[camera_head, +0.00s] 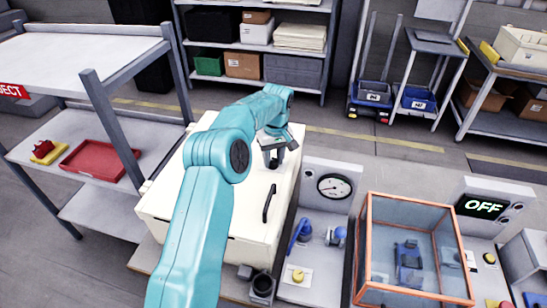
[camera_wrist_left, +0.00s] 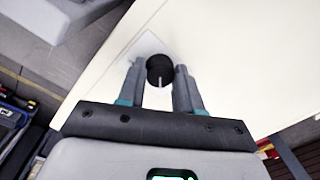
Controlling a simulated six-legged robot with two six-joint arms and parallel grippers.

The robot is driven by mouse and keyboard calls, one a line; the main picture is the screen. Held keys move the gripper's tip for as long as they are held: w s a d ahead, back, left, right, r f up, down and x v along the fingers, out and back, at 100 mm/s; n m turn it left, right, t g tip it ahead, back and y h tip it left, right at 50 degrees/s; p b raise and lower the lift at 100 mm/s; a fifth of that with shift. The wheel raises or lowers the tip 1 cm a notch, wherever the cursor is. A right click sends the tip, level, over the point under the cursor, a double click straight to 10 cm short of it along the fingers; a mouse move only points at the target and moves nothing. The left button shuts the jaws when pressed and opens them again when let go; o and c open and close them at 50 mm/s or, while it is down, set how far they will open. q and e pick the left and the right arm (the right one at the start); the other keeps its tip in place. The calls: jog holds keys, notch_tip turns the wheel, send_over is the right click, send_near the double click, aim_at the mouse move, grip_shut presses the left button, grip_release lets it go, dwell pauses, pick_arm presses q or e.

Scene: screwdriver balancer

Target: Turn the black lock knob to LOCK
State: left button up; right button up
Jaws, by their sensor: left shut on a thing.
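The black lock knob (camera_wrist_left: 160,66) is a small round knob on a pale plate on the cream cabinet (camera_head: 225,205). In the left wrist view a white mark on it points down the picture, toward my wrist. My left gripper (camera_wrist_left: 159,78) has one finger on each side of the knob and is shut on it. In the head view my left gripper (camera_head: 273,157) is at the cabinet's top far right part, where the fingers mostly hide the knob. I cannot read any LOCK lettering. My right gripper is not in view.
A black bar handle (camera_head: 269,203) stands out on the cabinet near my left arm. A shelf with a red tray (camera_head: 100,162) is on the left.

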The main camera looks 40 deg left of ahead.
aim_at(274, 161)
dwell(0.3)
pick_arm(q)
jog(key=o, duration=1)
jog(key=shift+a, duration=0.1)
jog(key=shift+o, duration=0.2)
jog(key=shift+w+r, duration=0.15)
jog(key=shift+r, duration=3.55)
